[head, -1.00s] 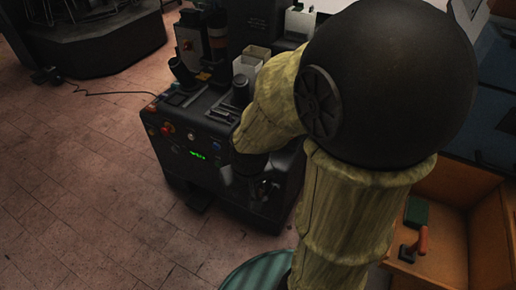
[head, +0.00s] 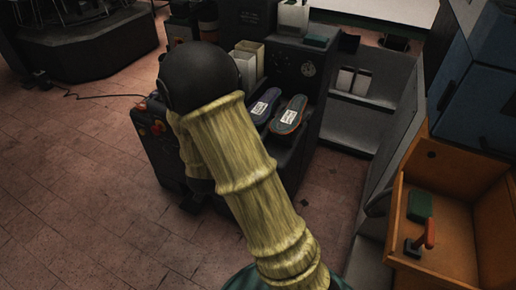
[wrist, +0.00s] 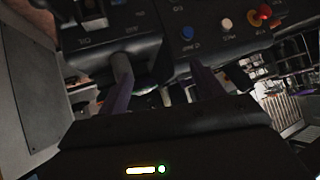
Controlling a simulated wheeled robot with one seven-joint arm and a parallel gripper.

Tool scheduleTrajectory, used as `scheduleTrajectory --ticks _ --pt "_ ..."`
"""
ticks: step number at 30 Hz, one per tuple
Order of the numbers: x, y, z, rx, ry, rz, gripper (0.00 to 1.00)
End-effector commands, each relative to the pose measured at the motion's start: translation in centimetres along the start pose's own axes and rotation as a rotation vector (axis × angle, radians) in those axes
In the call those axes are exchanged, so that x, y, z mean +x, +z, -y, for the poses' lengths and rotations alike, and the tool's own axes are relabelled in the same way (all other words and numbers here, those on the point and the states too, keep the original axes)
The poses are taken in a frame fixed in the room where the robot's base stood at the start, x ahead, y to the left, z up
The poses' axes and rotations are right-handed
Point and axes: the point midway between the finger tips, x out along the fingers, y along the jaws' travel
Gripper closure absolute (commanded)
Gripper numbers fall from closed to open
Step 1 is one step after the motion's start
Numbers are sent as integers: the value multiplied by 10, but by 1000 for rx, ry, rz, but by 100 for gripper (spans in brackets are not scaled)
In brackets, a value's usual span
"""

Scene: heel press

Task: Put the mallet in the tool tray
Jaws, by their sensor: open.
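In the head view, a tool with an orange handle and a dark head (head: 428,236) lies in an open wooden box (head: 454,178) at the right; it looks like the mallet, but I cannot be sure. I cannot tell whether this box is the tool tray. My gripper (wrist: 160,78) is open and empty in the wrist view, its two fingers pointing at the dark machine's control panel (wrist: 215,40). In the head view my arm hides the gripper. It is far left of the wooden box.
The dark press machine stands in the centre, with two shoe soles (head: 288,114) on top and pale bins (head: 248,60) behind. A green block (head: 420,206) lies in the wooden box. Grey shelves (head: 356,125) stand right of the machine.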

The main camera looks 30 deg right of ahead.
Motion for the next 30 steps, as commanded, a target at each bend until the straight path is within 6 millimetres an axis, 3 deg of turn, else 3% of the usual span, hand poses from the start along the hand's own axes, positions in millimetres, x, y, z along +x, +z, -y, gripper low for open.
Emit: scheduleTrajectory --ticks 1,6,15,30 --pt "15 10 -5 9 41 -62 33" --pt "38 19 -25 29 185 -319 33" --pt "30 29 -49 -32 360 -677 33" --pt "33 22 -54 -37 373 -704 33"
